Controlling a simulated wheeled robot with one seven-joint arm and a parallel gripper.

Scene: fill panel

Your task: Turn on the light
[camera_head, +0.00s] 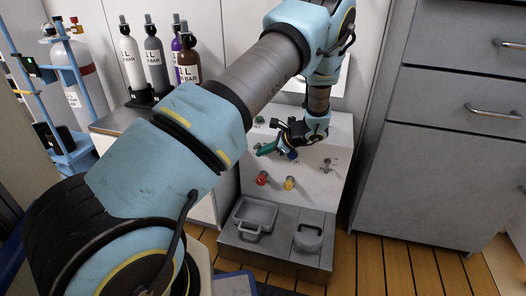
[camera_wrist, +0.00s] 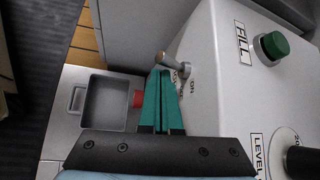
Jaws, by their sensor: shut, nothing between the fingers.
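A sloped grey-white panel (camera_head: 338,130) stands in front of me. In the wrist view a small metal toggle lever (camera_wrist: 171,62) sticks out beside an "ON" label. My gripper's teal fingers (camera_wrist: 162,74) are shut with nothing between them. Their tips are right by this lever; I cannot tell whether they touch it. In the head view my gripper (camera_head: 265,149) is over the panel's left side and hides that lever. No lamp that I can identify as the light shows.
A green button (camera_wrist: 272,45) marked "FILL" and a black knob (camera_wrist: 303,162) lie to the right in the wrist view. Red (camera_head: 262,178) and yellow (camera_head: 289,183) knobs and another switch (camera_head: 326,165) are on the panel. A tray (camera_head: 241,215) sits below; drawers (camera_head: 450,110) stand right.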

